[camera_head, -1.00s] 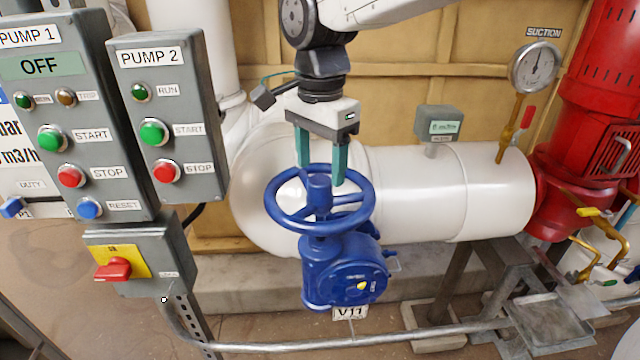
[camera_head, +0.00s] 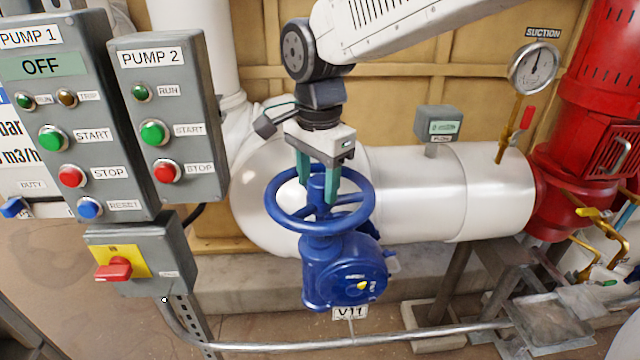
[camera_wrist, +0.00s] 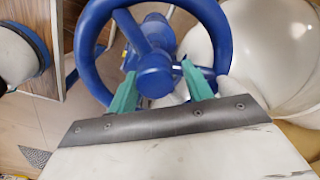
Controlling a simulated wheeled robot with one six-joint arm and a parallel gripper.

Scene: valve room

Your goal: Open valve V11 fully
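The blue handwheel (camera_head: 283,222) of the valve sits on top of a blue gearbox body (camera_head: 335,272), with a V11 tag (camera_head: 350,312) below it. My gripper (camera_head: 318,192) reaches down at the wheel from above. Its two green fingers are apart, one on each side of the wheel's hub in the head view. In the wrist view the fingers of my gripper (camera_wrist: 158,82) are spread at the near side of the blue hub (camera_wrist: 154,75), with the wheel rim (camera_wrist: 88,50) around them. I cannot tell whether a finger touches the hub or a spoke.
Grey pump panels (camera_head: 168,110) and a box with a red switch (camera_head: 140,262) stand left of the valve. A white pipe (camera_head: 480,190) runs behind it to a red pump (camera_head: 585,150). A suction gauge (camera_head: 534,68) stands at right. A metal rail (camera_head: 420,339) crosses in front.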

